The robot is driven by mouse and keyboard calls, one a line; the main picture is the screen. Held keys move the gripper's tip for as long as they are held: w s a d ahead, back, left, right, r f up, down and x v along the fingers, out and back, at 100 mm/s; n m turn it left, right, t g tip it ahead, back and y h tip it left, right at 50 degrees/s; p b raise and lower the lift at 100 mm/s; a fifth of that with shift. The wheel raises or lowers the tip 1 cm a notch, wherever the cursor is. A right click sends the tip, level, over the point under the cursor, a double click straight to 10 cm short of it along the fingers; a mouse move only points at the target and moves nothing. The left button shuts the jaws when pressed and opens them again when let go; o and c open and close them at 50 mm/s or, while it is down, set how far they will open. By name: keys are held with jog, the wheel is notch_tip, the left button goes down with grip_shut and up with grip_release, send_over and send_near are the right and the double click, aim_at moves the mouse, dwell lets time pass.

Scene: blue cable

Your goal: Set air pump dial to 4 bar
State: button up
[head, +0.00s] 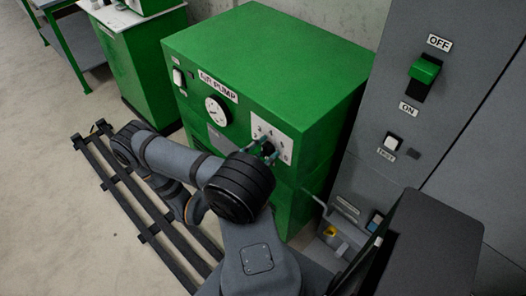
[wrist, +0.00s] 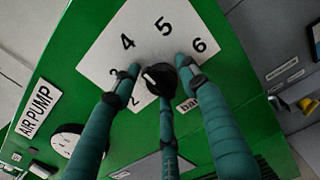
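The green air pump (head: 270,60) has a white dial plate (head: 286,134) on its front. The black dial (wrist: 158,78) sits on this plate, which also fills the middle of the wrist view (wrist: 104,60). The numbers 2, 3, 4, 5 and 6 show around the dial; 3 and 2 are partly covered by a finger. A pale mark shows on the dial's left side, but its exact setting is hard to read. My gripper (wrist: 159,72) has three teal fingers spread around the dial, with a small gap on the left. Contact on the right is unclear. It also shows in the head view (head: 262,148).
A round pressure gauge (head: 217,111) and a white switch (head: 178,77) are left of the dial. A grey cabinet (head: 440,130) with a green lever (head: 425,69) stands close at right. Black rails (head: 140,200) lie on the floor.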

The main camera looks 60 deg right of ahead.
jog(key=shift+o, duration=0.8)
jog(key=shift+f, duration=0.1)
jog(key=shift+w, duration=0.1)
jog(key=w+a, duration=0.2)
jog(key=a, duration=0.9)
jog(key=shift+a, duration=0.4)
jog(key=shift+d, duration=0.1)
jog(key=d, duration=0.4)
jog(key=s+d, duration=0.1)
jog(key=d, duration=0.3)
jog(key=s+d, duration=0.1)
jog(key=d, duration=0.2)
jog(key=shift+d, duration=0.4)
jog(key=shift+n, duration=0.3)
jog(key=shift+a, duration=0.15)
